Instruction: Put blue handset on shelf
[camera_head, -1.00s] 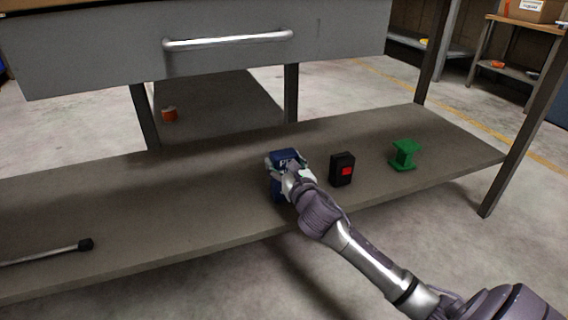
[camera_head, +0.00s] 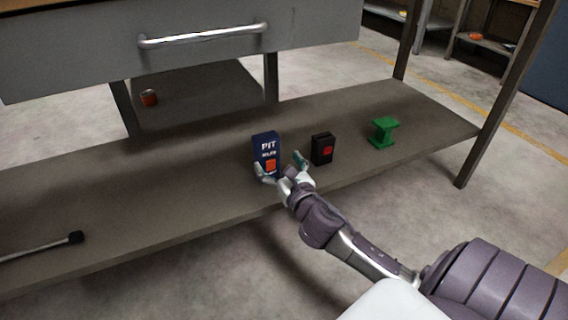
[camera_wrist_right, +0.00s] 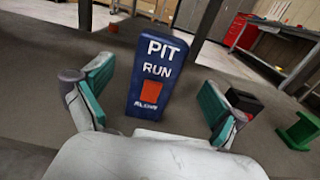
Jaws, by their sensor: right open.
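The blue handset (camera_head: 265,148) stands upright on the grey lower shelf (camera_head: 190,185), under the drawer. Its face carries white lettering and an orange-red patch. In the right wrist view the blue handset (camera_wrist_right: 158,72) stands beyond and between my open fingers, apart from both. My right gripper (camera_head: 281,170) is open and empty, just in front of the handset, at the shelf's front edge side. It also shows in the right wrist view (camera_wrist_right: 158,105) with teal finger pads spread wide. My left gripper is not in view.
A black box with a red patch (camera_head: 322,149) stands close to the right of my right gripper. A green spool-like stand (camera_head: 383,132) is farther right. A black-ended rod (camera_head: 76,237) lies at left. The drawer (camera_head: 190,50) overhangs the shelf.

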